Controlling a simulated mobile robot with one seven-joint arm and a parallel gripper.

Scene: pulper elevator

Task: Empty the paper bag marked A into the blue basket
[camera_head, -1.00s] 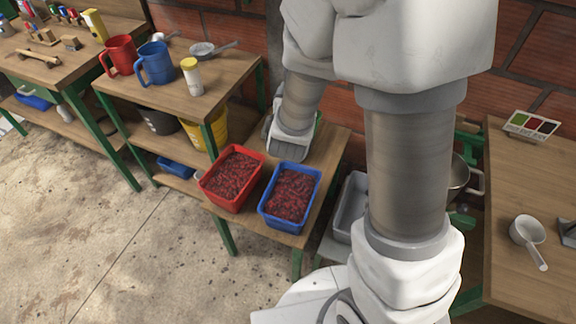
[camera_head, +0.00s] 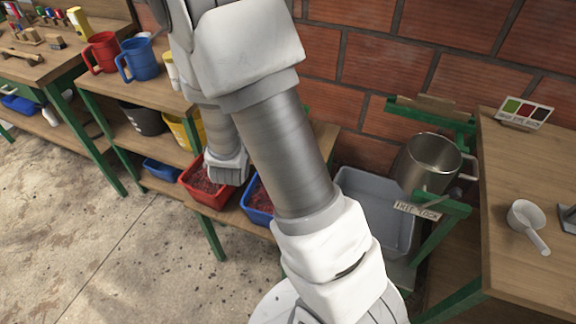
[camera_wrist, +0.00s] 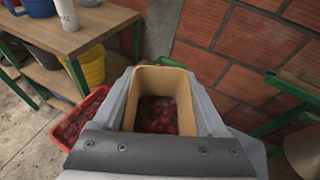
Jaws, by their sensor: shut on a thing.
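A tan paper bag (camera_wrist: 168,82) sits between the fingers of my gripper (camera_wrist: 163,100) in the wrist view. Its top is open and dark red fruit shows inside. No letter on it is visible. In the head view my gripper (camera_head: 228,168) is over the right part of the red basket, and the bag cannot be made out there. The blue basket (camera_head: 253,211) stands just right of the red one on a low wooden table, holding red fruit. My arm hides much of it.
The red basket (camera_head: 204,195), also in the wrist view (camera_wrist: 64,140), holds red fruit. A grey tub (camera_head: 372,190) and a steel pot (camera_head: 428,163) stand to the right. A shelf with red and blue mugs (camera_head: 140,62) is at left. The brick wall is close behind.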

